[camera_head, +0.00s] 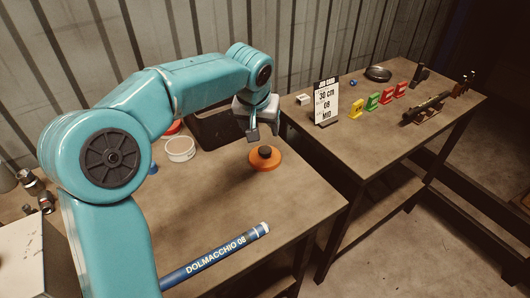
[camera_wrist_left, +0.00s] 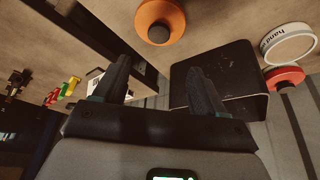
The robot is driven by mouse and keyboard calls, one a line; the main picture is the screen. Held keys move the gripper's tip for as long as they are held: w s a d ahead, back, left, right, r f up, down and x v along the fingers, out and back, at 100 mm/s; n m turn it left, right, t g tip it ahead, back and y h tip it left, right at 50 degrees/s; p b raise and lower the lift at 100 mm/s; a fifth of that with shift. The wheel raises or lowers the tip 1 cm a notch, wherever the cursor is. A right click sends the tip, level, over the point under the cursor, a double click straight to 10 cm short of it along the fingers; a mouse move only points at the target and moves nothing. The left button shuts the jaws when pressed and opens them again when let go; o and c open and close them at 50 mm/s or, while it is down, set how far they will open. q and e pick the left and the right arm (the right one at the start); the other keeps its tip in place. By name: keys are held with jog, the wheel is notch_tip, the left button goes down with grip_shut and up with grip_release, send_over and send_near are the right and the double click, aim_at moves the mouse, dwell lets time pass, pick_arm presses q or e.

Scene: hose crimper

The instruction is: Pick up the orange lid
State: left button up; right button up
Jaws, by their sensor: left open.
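The orange lid (camera_head: 265,160) is a flat disc with a dark knob on top. It lies on the near wooden table (camera_head: 215,215), toward its right side. My left gripper (camera_head: 264,134) hangs above and a little behind the lid, with its fingers apart and nothing between them. In the left wrist view the lid (camera_wrist_left: 160,22) shows at the top middle, beyond the two spread fingertips (camera_wrist_left: 160,75), clear of both. My right gripper is in neither view.
A black bin (camera_head: 212,128) stands at the back of the near table, beside a round white container (camera_head: 180,149) and a red lid. A blue tube (camera_head: 215,258) lies at the front. A second table (camera_head: 385,135) at right holds a sign (camera_head: 325,103) and colored markers.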

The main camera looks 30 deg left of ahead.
pick_arm(q)
send_over(265, 150)
jog(key=s, duration=0.2)
jog(key=f, duration=0.5)
jog(key=shift+s+d, duration=0.1)
jog(key=shift+d, duration=0.2)
jog(key=shift+f, duration=0.5)
jog(key=x, duration=0.4)
jog(key=shift+d+f+p, duration=0.1)
jog(key=shift+d+p, duration=0.1)
jog(key=shift+p, duration=0.15)
jog(key=shift+a+f, duration=0.15)
jog(key=shift+f, duration=0.4)
jog(key=c, duration=1.2)
notch_tip(265, 150, up, 20)
jog(key=p, duration=0.2)
